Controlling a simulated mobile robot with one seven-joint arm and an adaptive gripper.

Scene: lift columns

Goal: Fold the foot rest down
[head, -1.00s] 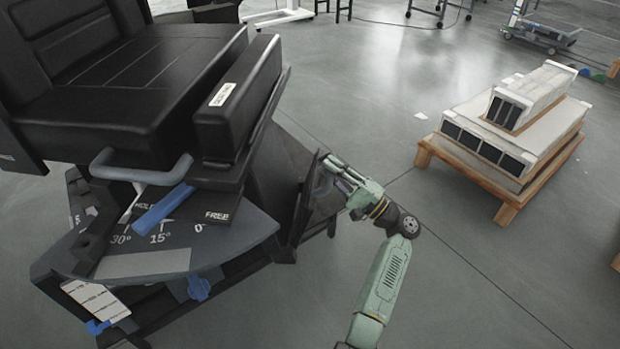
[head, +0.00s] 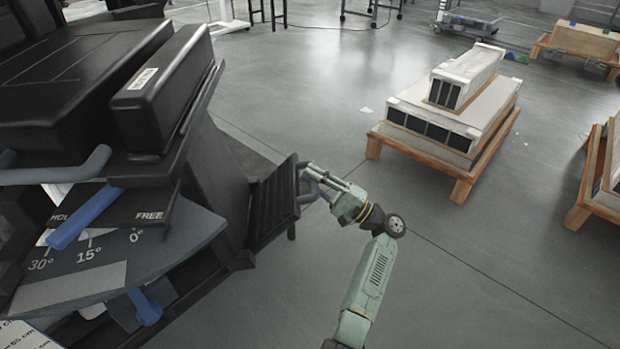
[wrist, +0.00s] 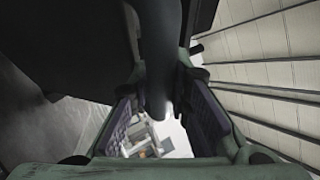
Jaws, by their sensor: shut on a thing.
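The foot rest (head: 273,205) is a black ribbed panel at the front of the black seat (head: 60,85), tilted, with its ribbed face showing in the head view. My gripper (head: 310,183) is at the outer edge of the foot rest, shut on a grey, rounded bar there. In the wrist view a dark round bar (wrist: 160,60) runs between the two fingers of my gripper (wrist: 160,125). The exact contact of the fingers on the bar is partly hidden.
A blue lever (head: 85,217) and an angle scale (head: 80,258) are on the chair's side. A pallet with boxed units (head: 440,120) stands on the floor to the right, and another pallet (head: 600,185) is at the right edge. The floor between chair and pallets is clear.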

